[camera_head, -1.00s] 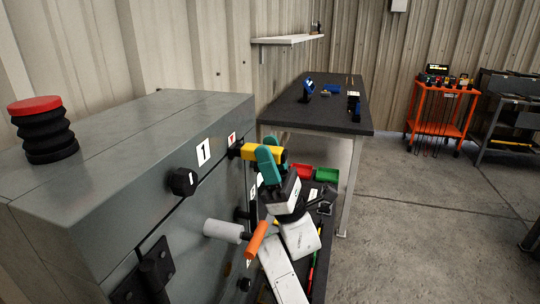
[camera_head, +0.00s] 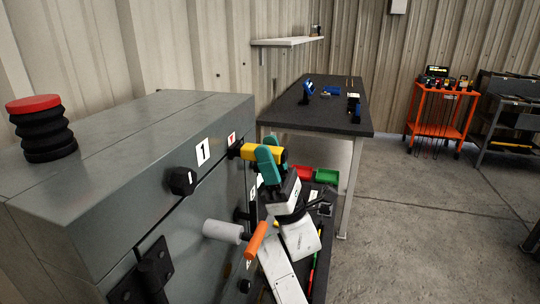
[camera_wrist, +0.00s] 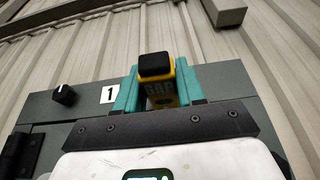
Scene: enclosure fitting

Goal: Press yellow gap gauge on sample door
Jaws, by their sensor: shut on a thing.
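The yellow gap gauge (camera_head: 262,153) is a yellow block with a black end and the word GAP, which shows in the wrist view (camera_wrist: 162,88). My gripper (camera_head: 268,160) has teal fingers, shut on the gauge from both sides. In the head view the gauge lies level, and its black end reaches the grey cabinet's front by the red-marked label (camera_head: 231,139). I cannot tell whether it touches. The sample door (camera_head: 180,240) is the cabinet's grey front panel, with a black hinge at lower left. The gripper hides part of the gauge.
A black knob (camera_head: 183,181) and a white label 1 (camera_head: 203,151) sit left of the gauge. A grey cylinder (camera_head: 222,231) and an orange handle (camera_head: 256,238) stick out below. A dark table (camera_head: 330,122) stands behind; open floor lies right.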

